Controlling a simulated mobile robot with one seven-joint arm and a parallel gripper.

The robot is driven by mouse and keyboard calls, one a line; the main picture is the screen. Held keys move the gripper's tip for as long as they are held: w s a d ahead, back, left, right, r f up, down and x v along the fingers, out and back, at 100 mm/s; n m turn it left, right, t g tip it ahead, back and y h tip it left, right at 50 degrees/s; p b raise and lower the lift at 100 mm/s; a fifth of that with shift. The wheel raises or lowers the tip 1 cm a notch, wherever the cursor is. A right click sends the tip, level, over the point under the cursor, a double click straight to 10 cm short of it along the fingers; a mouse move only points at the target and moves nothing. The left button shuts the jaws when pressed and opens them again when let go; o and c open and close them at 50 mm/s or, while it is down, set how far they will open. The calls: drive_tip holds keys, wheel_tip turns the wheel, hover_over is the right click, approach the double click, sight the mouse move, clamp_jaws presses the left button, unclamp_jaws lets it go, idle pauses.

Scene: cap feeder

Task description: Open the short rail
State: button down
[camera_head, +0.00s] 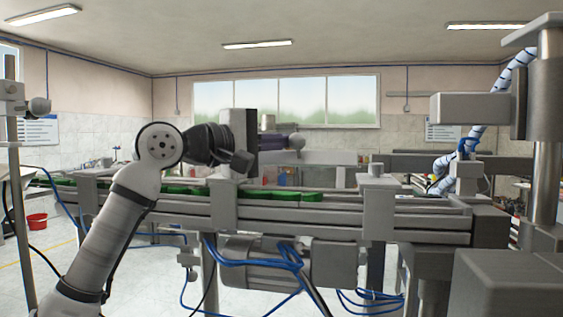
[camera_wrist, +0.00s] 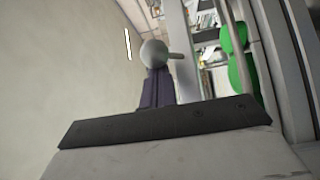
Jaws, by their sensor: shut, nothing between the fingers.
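My gripper (camera_head: 286,142) is in front of the back wall, above the conveyor line, pointing right with its dark purple fingers together. The fingers also show in the wrist view (camera_wrist: 155,90). A round grey knob (camera_head: 297,141) is at the fingertips; it also shows in the wrist view (camera_wrist: 153,52) with a short peg on its right side. I cannot tell whether the fingers touch the knob. In the wrist view, the peg points toward a long grey bar (camera_wrist: 185,60), which looks like the rail. I cannot tell where the rail ends.
Green caps (camera_head: 270,195) lie in a row along the grey conveyor (camera_head: 330,215). A grey post (camera_head: 376,200) rises from the conveyor. A machine column (camera_head: 547,130) stands at the right, and another round knob (camera_head: 40,105) is at the far left. Blue cables (camera_head: 260,255) hang below.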

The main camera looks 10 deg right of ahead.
drive_tip(key=shift+s+a+f+m+t+h+b, duration=0.2)
drive_tip(key=shift+s+a+m+h+b, duration=0.1)
drive_tip(key=shift+s+m+h+b, duration=0.55)
drive_tip(key=shift+s+a+f+m+t+h+b, duration=0.2)
drive_tip(key=shift+s+m+h+b, duration=0.4)
drive_tip(key=shift+b, duration=0.4)
drive_tip(key=shift+a+r+m, duration=0.1)
drive_tip(key=shift+m, duration=0.15)
